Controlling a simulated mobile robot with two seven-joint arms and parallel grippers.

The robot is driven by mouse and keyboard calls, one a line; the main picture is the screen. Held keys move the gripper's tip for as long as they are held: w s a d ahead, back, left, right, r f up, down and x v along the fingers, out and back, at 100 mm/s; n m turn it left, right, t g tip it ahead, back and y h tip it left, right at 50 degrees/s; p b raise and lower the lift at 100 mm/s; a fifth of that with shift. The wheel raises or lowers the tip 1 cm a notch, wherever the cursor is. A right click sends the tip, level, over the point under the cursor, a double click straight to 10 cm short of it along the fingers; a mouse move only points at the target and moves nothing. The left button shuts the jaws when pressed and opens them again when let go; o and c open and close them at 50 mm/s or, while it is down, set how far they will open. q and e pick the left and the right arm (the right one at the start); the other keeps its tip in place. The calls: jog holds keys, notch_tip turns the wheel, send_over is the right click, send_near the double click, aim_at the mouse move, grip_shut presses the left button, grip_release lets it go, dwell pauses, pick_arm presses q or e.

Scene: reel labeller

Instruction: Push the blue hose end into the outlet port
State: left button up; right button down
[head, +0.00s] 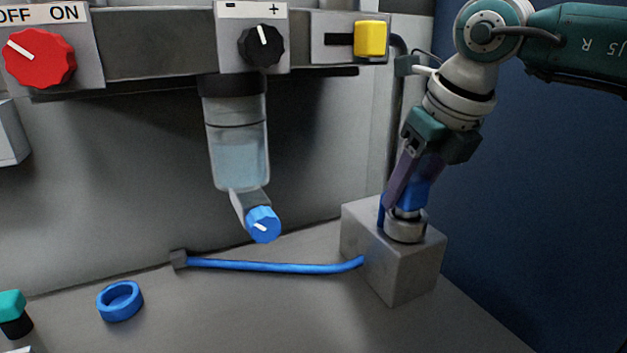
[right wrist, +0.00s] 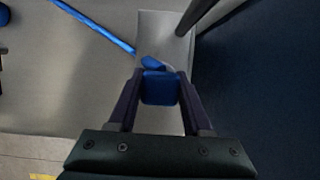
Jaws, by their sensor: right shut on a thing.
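My right gripper (head: 406,200) is shut on the blue hose end (head: 411,193) and points down over the grey block. The hose end also shows between the fingers in the right wrist view (right wrist: 160,88). Directly below it is the round metal outlet port (head: 405,231) on top of the block. The hose end is lined up over the port, close to it or touching; I cannot tell how far in it is. The blue hose (head: 275,267) runs from a small dark fitting at the wall to the block. My left gripper is not in view.
The grey block (head: 391,280) stands at the right of the bench. A clear filter bowl (head: 239,155) with a blue knob (head: 263,224) hangs left of it. A blue ring (head: 120,301) and a teal-topped object (head: 12,305) are at lower left. The front bench is mostly clear.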

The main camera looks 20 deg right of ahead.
jog(key=shift+f+b, duration=0.4)
jog(key=shift+b, duration=0.05)
dwell(1.4)
jog(key=shift+c, duration=1.4)
grip_release()
jog(key=shift+d, duration=0.1)
jog(key=shift+o, duration=0.2)
jog(key=v, duration=1)
